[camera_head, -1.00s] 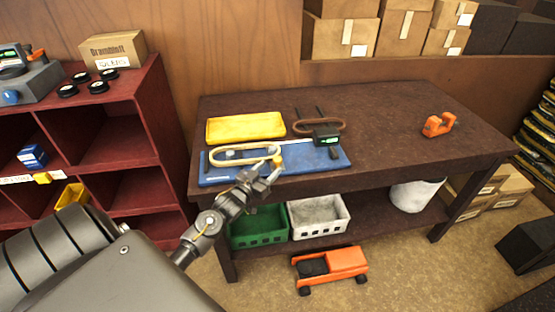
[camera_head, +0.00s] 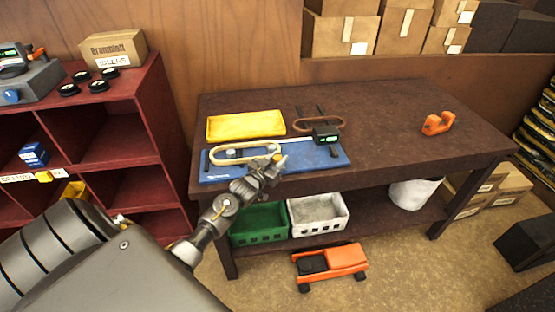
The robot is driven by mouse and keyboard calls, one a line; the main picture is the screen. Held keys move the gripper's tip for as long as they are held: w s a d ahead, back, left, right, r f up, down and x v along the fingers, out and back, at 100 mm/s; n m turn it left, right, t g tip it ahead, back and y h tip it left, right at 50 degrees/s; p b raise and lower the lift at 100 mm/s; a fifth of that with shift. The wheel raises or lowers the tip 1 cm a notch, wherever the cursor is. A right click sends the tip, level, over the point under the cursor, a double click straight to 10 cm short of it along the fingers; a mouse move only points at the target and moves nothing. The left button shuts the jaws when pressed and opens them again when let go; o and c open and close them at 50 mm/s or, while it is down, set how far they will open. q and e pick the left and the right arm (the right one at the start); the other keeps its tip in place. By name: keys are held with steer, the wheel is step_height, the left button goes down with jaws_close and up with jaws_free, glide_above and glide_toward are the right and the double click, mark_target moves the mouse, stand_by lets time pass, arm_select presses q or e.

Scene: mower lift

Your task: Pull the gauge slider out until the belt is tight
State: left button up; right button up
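The blue gauge board (camera_head: 325,158) lies on the dark workbench near its front left edge. A cream belt loop (camera_head: 225,161) lies on the board's left part, around a grey post (camera_head: 231,153). A black gauge box with a green display (camera_head: 325,135) sits on the board's right part, with a pale rail (camera_head: 297,140) running left from it. My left gripper (camera_head: 268,163) is at the board's front middle, by the belt's right end. Its fingers overlap the slider area and hide it, so I cannot tell whether they touch or grip it. My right gripper is out of view.
A yellow tray (camera_head: 246,123) and a brown belt (camera_head: 319,123) lie behind the board. An orange tape dispenser (camera_head: 437,123) stands at the right. Green (camera_head: 258,224) and white (camera_head: 318,214) crates sit on the lower shelf. The bench's right half is mostly clear.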

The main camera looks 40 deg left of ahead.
arm_select(q)
jaws_close()
steer(key=shift+w+d+b, duration=0.3)
steer(key=shift+w+d, duration=0.9)
steer(key=shift+w, duration=0.05)
steer(key=o, duration=0.7)
jaws_free()
steer(key=shift+o, duration=0.2)
steer(key=shift+s, duration=0.1)
steer(key=s+b, duration=0.1)
steer(key=s, duration=0.9)
steer(key=shift+s+b, duration=0.35)
steer(key=shift+b, duration=0.05)
steer(key=shift+d, duration=0.1)
